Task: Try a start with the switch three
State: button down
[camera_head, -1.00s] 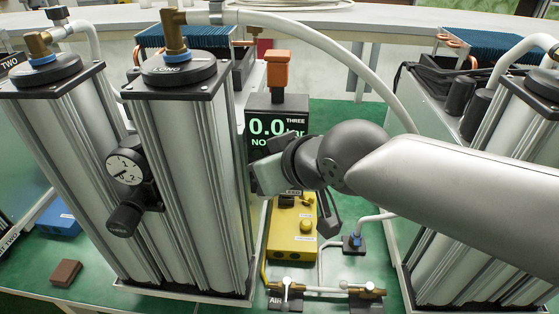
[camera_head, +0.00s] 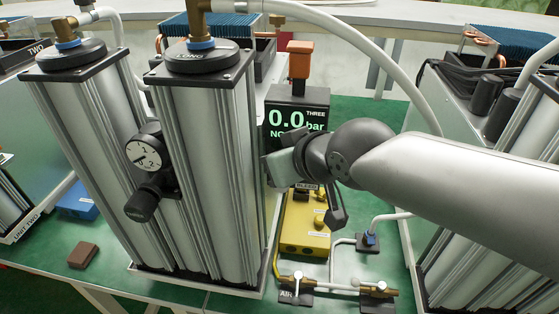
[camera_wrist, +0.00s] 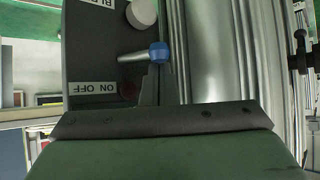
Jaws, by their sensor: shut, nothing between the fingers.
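The unit marked THREE has a dark display (camera_head: 297,122) reading 0.0 bar, with a line beginning "NO" partly covered by my gripper. My gripper (camera_head: 280,168) is in front of the lower part of this display, beside the tall metal column; its fingertips are hard to make out there. In the wrist view my gripper (camera_wrist: 160,122) is shut and empty along the bottom. Contact with the switch cannot be told.
Two metal columns (camera_head: 205,170) with a pressure gauge (camera_head: 143,152) stand close left. A yellow box (camera_head: 303,225) and brass-ended valves (camera_head: 376,290) lie below my gripper. An orange-brown block (camera_head: 299,60) tops the display. Another column unit (camera_head: 500,170) stands right. A white hose arches overhead.

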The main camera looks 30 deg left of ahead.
jog(key=shift+d+f+b, duration=0.2)
jog(key=shift+d+b, duration=0.35)
jog(key=shift+b, duration=1)
jog(key=shift+d+r+b, duration=0.1)
jog(key=shift+d+b, duration=0.3)
jog(key=shift+b, duration=0.6)
jog(key=shift+w+d+b, duration=0.25)
jog(key=shift+d+b, duration=0.3)
jog(key=shift+b, duration=0.8)
jog(key=shift+w+d, duration=0.1)
jog(key=shift+d, duration=0.05)
jog(key=shift+d+b, duration=0.1)
jog(key=shift+b, duration=0.2)
jog(key=shift+s+d, duration=0.2)
jog(key=shift+d, duration=0.35)
